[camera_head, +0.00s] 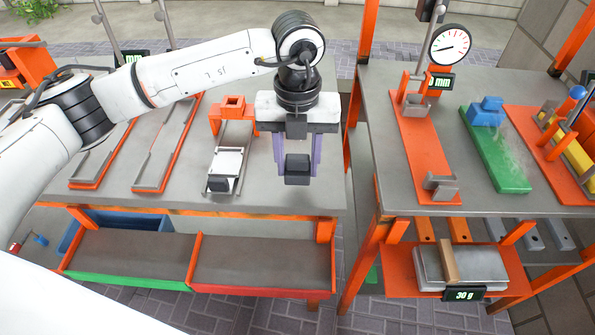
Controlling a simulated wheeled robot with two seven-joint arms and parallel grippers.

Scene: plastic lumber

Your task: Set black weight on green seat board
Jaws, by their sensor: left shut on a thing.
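My left gripper (296,158) is shut on a black block, which looks like the black weight (298,170). It holds the weight near the right end of the left table; the gap below it is hard to judge. The purple fingers stand on either side of the weight. The green seat board (507,165) lies on the right table, well to the right of the gripper. A blue block-shaped part (486,114) sits on its far end, and its near part is bare. My right gripper is not in view.
A dial gauge (450,45) on an orange base (422,150) stands between the weight and the green board. A gap separates the two tables. A scale reading 30 g (467,268) holds a tan strip below. An orange-topped fixture (231,135) stands left of the gripper.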

